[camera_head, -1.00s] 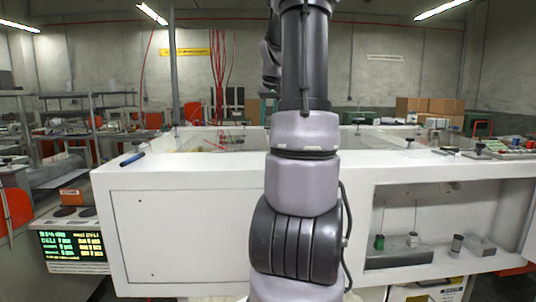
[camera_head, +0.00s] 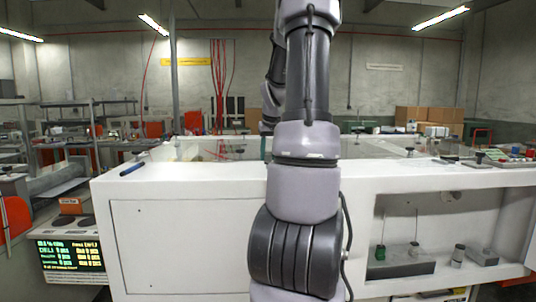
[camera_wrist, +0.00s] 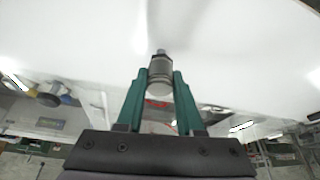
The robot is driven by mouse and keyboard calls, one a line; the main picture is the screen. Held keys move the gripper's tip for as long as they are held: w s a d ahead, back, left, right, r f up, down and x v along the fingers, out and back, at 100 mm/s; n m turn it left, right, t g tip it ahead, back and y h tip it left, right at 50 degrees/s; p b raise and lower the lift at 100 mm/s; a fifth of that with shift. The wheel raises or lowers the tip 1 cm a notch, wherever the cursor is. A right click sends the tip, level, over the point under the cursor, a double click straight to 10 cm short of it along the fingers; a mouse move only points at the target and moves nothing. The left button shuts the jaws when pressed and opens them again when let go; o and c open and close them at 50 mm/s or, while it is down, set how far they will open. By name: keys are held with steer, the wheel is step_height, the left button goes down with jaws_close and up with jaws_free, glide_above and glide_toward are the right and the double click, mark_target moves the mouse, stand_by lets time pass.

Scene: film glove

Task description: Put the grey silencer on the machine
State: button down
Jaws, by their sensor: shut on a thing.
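The grey silencer (camera_wrist: 160,74) is a short metal cylinder with a narrower dark threaded end. In the wrist view it sits between the green fingertips of my gripper (camera_wrist: 161,84), which are shut on it, with the narrow end pointing away from my gripper. A plain pale surface fills the view beyond it; I cannot tell whether the silencer touches it. The white machine (camera_head: 180,240) spans the head view. My arm crosses its middle and hides part of it; my gripper and the silencer are not visible there.
An open recess at the machine's right holds a grey block (camera_head: 400,268), a green spool (camera_head: 380,253) and small cylinders (camera_head: 458,254). A blue pen-like object (camera_head: 132,169) lies on the top left. A screen (camera_head: 72,253) stands at left. Small parts lie on the top right.

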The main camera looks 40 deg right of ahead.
steer(key=c, duration=0.5)
jaws_free()
steer(key=shift+c, duration=0.2)
steer(key=v, duration=1.2)
steer(key=s+a+r+t, duration=0.1)
steer(key=s+a, duration=0.1)
steer(key=a, duration=0.6)
steer(key=s+a+r, duration=0.1)
steer(key=s+a, duration=0.2)
steer(key=a, duration=0.6)
steer(key=s+a+f+t+y, duration=0.1)
steer(key=s+a+f+y, duration=0.1)
steer(key=s+a, duration=1)
steer(key=shift+f+t+y, duration=0.25)
steer(key=shift+t+y, duration=0.05)
steer(key=shift+y, duration=0.6)
steer(key=shift+a, duration=0.1)
